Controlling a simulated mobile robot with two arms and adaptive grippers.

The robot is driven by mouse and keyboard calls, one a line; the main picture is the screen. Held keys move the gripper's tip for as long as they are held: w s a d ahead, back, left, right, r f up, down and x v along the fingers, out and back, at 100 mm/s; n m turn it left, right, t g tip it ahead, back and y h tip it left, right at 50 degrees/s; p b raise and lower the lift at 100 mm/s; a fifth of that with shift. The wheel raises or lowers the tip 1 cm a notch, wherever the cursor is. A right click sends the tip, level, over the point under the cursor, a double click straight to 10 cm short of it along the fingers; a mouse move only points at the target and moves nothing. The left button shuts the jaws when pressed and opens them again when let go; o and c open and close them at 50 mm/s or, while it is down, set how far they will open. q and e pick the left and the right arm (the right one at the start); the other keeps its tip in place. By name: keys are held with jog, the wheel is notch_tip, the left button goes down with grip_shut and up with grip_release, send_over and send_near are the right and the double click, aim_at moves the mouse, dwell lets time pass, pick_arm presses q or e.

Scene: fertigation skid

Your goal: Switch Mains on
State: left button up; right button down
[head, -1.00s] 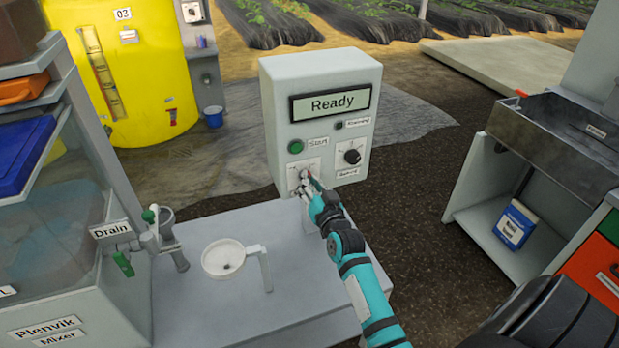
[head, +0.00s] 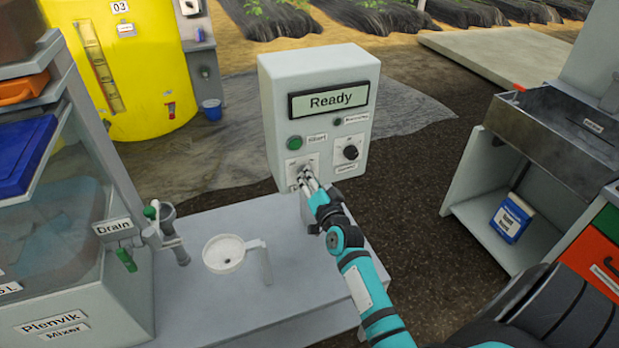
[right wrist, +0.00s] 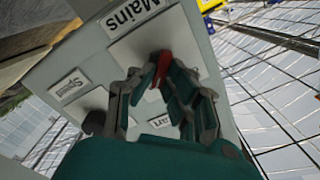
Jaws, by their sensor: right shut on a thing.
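The grey control box (head: 268,110) stands upright with its display (head: 330,101) reading "Ready". The Mains switch plate (head: 293,167) is at its lower left, below the green Start button (head: 294,143). My right gripper (head: 306,177) is at this plate and covers most of it. In the right wrist view the red Mains handle (right wrist: 163,64) sits between the fingertips of my right gripper (right wrist: 160,75), which is shut on it. The Mains label (right wrist: 132,15) is beyond the fingers. My left gripper is not in view.
A second black knob (head: 351,152) sits right of the Mains plate. A sink unit (head: 560,130) stands on the right.

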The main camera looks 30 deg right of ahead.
jog(key=c, duration=1.4)
grip_release()
jog(key=shift+o, duration=0.2)
jog(key=v, duration=1.2)
